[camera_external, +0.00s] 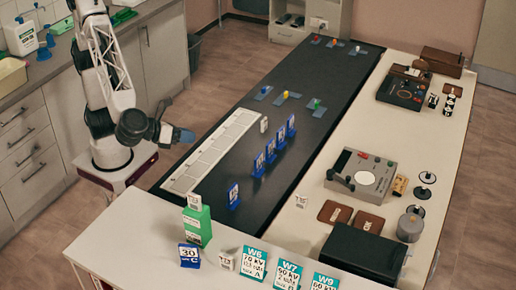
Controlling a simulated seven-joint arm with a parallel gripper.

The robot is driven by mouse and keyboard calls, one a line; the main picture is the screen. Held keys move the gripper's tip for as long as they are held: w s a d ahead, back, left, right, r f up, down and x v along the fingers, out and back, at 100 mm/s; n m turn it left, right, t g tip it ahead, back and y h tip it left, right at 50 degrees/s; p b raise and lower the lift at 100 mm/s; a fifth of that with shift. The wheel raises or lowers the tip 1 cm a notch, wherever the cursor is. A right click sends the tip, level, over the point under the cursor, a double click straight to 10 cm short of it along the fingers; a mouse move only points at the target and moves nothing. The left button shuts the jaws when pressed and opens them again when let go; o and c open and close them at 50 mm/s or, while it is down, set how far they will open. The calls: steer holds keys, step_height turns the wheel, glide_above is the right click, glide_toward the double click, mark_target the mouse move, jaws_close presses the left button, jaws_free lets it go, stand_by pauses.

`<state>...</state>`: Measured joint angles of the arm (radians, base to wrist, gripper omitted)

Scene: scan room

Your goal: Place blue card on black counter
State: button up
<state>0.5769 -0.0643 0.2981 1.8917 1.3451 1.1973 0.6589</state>
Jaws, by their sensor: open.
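A blue card (189,255) with a white face marked "30" stands upright on the white table at the front. Several similar blue-and-white cards stand upright in a slanting row on the black counter (325,85), the nearest being a blue card (233,196). My gripper (185,136) is above the left edge of the black counter, well up and left of the front blue card. It is open and small in view, and I see nothing held in it.
A white slotted strip (213,150) lies along the counter's left side. Bare black surface shows right of the card row.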

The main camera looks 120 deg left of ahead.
steer(key=w+d+f+m+t+h, duration=0.1)
steer(key=w+d+m+t, duration=0.15)
steer(key=d, duration=0.55)
steer(key=w+d+f+m+t+h, duration=0.15)
steer(key=d+m, duration=0.25)
steer(key=d, duration=0.4)
steer(key=w+d+f+m+t, duration=0.1)
steer(key=w+d+m+t, duration=0.15)
steer(key=d, duration=0.65)
glide_toward(192, 263)
steer(key=shift+m+t, duration=0.25)
steer(key=shift+m, duration=0.05)
steer(key=r, duration=0.1)
steer(key=w+a+r, duration=0.1)
steer(key=r, duration=0.1)
steer(key=a+r, duration=0.1)
steer(key=r, duration=0.1)
steer(key=shift+w, duration=0.2)
steer(key=shift+x, duration=1.3)
steer(key=shift+w, duration=0.1)
steer(key=shift+d+r+x, duration=0.1)
steer(key=shift+r+x, duration=0.05)
steer(key=shift+x, duration=1.1)
steer(key=shift+d+r+x, duration=0.1)
steer(key=shift+d+x, duration=0.05)
steer(key=shift+x, duration=1.15)
steer(key=shift+w, duration=0.1)
